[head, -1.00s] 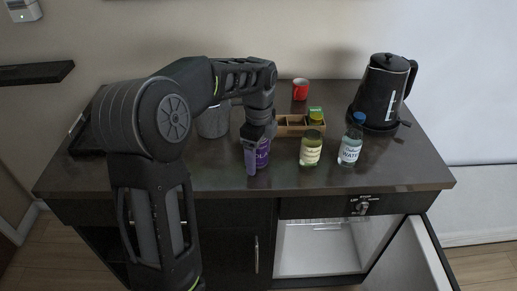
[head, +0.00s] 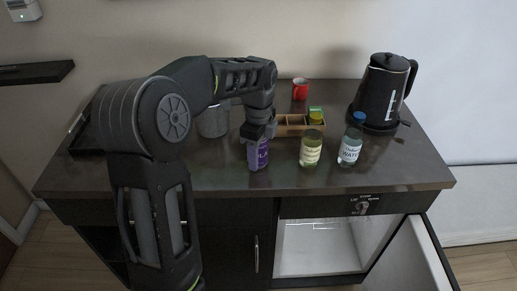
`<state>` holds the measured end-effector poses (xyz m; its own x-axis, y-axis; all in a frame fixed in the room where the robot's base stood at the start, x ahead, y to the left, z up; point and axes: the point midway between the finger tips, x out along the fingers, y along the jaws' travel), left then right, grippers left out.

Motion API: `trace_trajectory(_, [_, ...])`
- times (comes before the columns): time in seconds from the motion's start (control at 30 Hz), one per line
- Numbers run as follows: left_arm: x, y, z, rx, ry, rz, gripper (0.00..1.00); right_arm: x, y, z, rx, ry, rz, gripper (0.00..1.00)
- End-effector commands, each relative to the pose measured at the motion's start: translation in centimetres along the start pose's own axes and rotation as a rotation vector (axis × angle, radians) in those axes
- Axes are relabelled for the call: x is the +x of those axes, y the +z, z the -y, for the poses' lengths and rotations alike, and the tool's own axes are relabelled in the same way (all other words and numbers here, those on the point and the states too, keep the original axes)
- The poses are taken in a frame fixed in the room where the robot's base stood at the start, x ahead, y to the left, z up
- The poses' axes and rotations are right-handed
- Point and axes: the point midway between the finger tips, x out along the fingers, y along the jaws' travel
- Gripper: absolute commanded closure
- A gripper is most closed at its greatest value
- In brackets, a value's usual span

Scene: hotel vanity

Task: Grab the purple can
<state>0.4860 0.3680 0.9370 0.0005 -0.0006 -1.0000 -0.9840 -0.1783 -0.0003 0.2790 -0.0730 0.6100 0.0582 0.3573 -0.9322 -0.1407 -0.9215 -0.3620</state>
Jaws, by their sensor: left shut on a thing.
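The purple can (head: 259,155) stands upright on the dark vanity top, near its front edge, in the head view. My left gripper (head: 258,140) comes down over it from above and is shut on it. The gripper and wrist hide the can's top. My right gripper is not in the head view.
A grey bin (head: 212,122) is behind left. Below, a fridge door (head: 415,262) hangs open.

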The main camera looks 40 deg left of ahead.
Motion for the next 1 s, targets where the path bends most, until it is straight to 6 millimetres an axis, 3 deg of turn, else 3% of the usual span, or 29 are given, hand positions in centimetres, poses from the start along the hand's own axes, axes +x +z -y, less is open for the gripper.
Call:
trace_trajectory(0.3, [0.0, 0.0, 0.0, 0.0, 0.0, 0.0, 1.0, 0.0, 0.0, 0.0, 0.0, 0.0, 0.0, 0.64])
trace_trajectory(0.67, [-0.4, 0.0, 0.1, 0.0, -0.002, 0.0, 1.0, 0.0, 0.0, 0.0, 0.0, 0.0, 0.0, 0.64])
trace_trajectory(0.83, [-2.5, 0.0, 0.1, 0.0, -0.005, 0.0, 1.0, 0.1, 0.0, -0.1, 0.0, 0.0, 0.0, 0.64])
trace_trajectory(1.0, [-5.8, 0.0, 0.1, 0.0, -0.006, 0.0, 1.0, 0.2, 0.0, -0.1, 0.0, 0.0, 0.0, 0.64])
